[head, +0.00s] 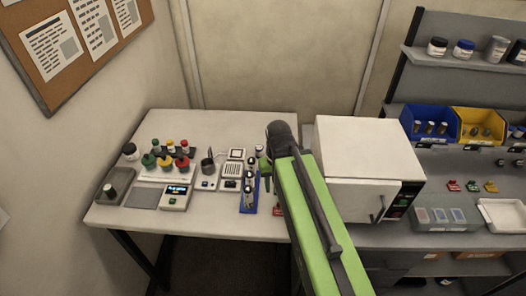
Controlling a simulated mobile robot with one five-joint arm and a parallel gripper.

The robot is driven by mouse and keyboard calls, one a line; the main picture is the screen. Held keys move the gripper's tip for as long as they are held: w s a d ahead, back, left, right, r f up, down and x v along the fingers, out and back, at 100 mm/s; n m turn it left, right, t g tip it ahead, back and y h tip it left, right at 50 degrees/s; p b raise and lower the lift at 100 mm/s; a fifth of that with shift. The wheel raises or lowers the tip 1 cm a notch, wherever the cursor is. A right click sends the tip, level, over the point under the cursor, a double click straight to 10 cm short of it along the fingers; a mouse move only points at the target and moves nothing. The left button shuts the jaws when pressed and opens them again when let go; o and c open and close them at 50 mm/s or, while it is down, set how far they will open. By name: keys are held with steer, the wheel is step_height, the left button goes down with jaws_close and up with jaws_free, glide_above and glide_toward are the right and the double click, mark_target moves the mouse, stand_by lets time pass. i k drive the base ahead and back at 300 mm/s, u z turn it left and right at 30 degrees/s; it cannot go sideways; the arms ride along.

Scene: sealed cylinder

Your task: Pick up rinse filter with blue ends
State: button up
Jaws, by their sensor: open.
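My gripper (264,172) is at the end of my green arm, over the right part of the white table, and looks small and partly hidden by the arm. It is open, with nothing visible in it. Just left of it and below it in the picture, a blue rack (249,208) holds several small pale and dark cylinders (249,187). I cannot tell which of these, if any, is the rinse filter with blue ends. Whether the gripper touches the rack is too small to tell.
Left of the rack are small instruments (232,170), a display scale (175,197) and bottles with coloured caps (165,160). A white oven-like box (362,150) stands right of my arm. Blue (430,112) and yellow (477,113) bins hold small cylinders. The table's back is clear.

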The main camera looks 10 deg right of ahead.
mark_target(259, 148)
steer(key=k, duration=1.05)
steer(key=u, duration=0.6)
steer(key=i, duration=1.25)
steer(key=u, duration=1.05)
steer(key=i, duration=0.35)
steer(key=u, duration=0.15)
